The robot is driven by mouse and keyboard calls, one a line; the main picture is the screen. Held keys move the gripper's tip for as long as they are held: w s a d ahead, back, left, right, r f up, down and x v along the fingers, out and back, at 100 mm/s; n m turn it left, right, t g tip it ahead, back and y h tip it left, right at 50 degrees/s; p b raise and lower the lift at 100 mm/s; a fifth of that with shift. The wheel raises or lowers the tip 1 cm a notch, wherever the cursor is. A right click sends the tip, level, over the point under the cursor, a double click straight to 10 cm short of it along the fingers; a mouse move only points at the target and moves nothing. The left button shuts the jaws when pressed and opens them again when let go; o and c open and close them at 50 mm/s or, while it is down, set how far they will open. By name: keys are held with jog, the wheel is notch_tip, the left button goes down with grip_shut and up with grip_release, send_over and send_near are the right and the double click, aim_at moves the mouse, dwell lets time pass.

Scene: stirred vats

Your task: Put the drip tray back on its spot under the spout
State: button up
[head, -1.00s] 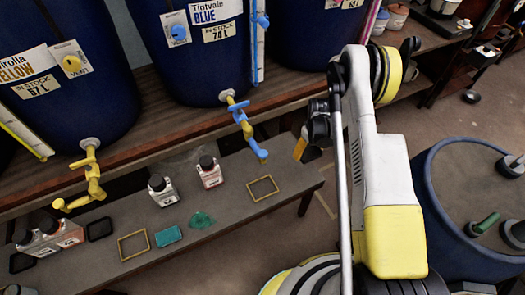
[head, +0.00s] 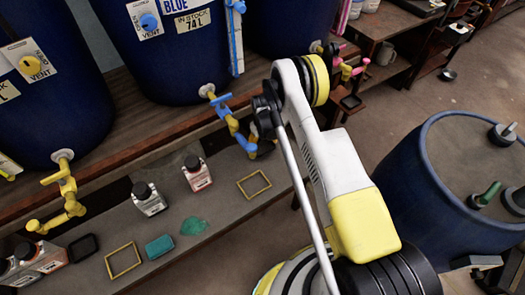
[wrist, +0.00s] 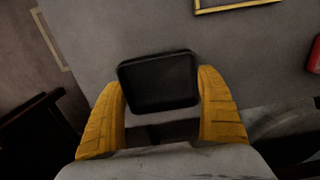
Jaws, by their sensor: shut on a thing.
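The black, square drip tray (wrist: 158,80) is held between the two yellow fingers of my gripper (wrist: 160,92) in the wrist view. In the head view my arm mostly hides the gripper, close to the blue barrel's spout (head: 236,128). An empty yellow outline (head: 254,185) lies on the grey bench just in front of that spout. A corner of a yellow outline (wrist: 235,6) also shows at the top of the wrist view, beyond the tray and apart from it.
Bottles (head: 197,173) (head: 148,198) stand on the bench (head: 215,205) left of the outline. A teal sponge (head: 159,245), a green patch (head: 193,226), another yellow outline (head: 123,260) and another black tray (head: 82,248) lie further left. A yellow tap (head: 66,195) hangs over the bench.

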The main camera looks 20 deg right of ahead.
jog(key=shift+f+b, duration=0.45)
jog(key=shift+f, duration=0.85)
jog(key=shift+f, duration=0.15)
jog(key=o, duration=1)
